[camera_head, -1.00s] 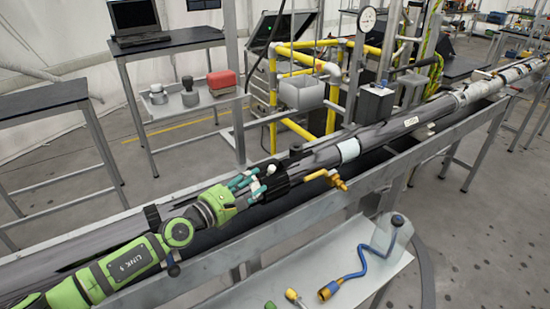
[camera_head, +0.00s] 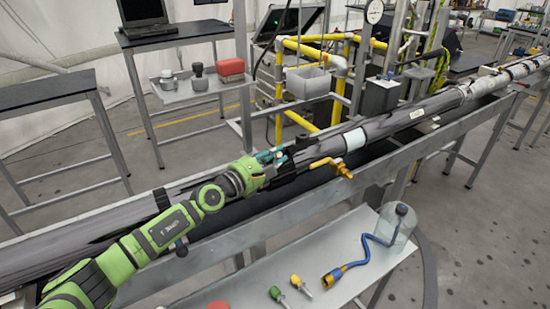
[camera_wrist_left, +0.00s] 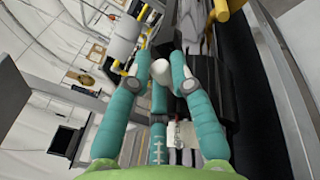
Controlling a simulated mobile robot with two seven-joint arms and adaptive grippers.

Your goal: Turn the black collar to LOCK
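The black collar (camera_head: 284,172) sits around the long grey tube, and part of it also shows in the left wrist view (camera_wrist_left: 190,48). My left gripper (camera_head: 276,156) has teal fingers with pale tips and is at the collar's left end in the head view. In the left wrist view its fingertips (camera_wrist_left: 162,72) come close together, with the collar just beyond them and to the right. I cannot tell whether they touch or grip it. No LOCK marking is readable. My right gripper is not in view.
A yellow-brass handle (camera_head: 332,166) sticks out just right of the collar. A metal rail (camera_head: 335,190) runs in front of the tube. A low shelf (camera_head: 325,262) holds a clear bottle (camera_head: 397,225), a blue hose (camera_head: 372,250) and small tools. Yellow pipework (camera_head: 290,80) stands behind.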

